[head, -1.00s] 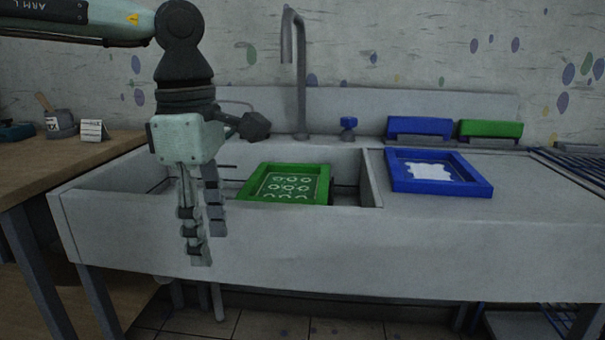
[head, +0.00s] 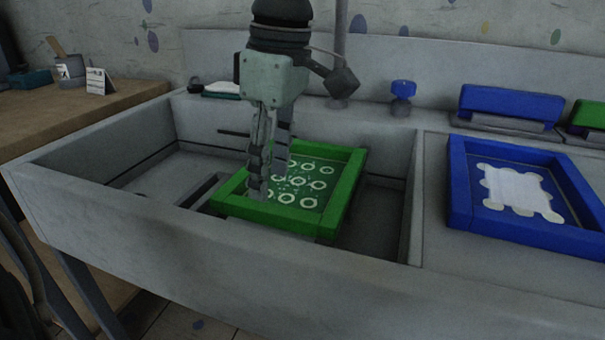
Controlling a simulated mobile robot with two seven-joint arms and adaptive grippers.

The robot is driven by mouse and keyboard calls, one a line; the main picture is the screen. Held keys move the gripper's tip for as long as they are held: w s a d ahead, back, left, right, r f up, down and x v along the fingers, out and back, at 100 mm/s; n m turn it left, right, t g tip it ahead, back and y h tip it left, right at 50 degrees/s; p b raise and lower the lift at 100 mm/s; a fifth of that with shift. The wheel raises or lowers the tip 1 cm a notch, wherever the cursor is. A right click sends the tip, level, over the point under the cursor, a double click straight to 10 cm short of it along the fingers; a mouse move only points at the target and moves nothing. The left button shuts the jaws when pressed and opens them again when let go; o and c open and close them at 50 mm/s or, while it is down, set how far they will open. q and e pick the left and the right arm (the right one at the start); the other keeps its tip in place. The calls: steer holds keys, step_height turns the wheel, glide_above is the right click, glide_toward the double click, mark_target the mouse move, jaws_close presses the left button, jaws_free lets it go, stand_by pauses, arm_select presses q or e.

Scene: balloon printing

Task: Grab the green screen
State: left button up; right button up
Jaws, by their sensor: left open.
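The green screen (head: 325,212) is a green square frame with white ring shapes on its mesh. It lies inside the sink basin, tilted a little in the picture. My left gripper (head: 262,190) points down over the left part of the green screen, its fingers in front of the mesh and near the left side of the frame. It is open and holds nothing; whether the fingertips touch the frame I cannot tell. The fingers hide part of the left rings. My right gripper is not in view.
The sink's front wall (head: 200,255) and a divider (head: 414,200) bound the basin. A blue screen (head: 460,190) lies on the drainboard at right. Blue (head: 512,102) and green (head: 588,114) squeegee-like blocks stand behind. A tap (head: 341,60) and blue knob (head: 403,90) are at the back.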

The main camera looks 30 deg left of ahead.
mark_target(271, 208)
arm_select(q)
steer(key=f, duration=0.5)
steer(key=shift+a+f, duration=0.2)
steer(key=shift+f, duration=0.1)
steer(key=shift+w, duration=0.1)
steer(key=shift+r, duration=0.1)
jaws_close()
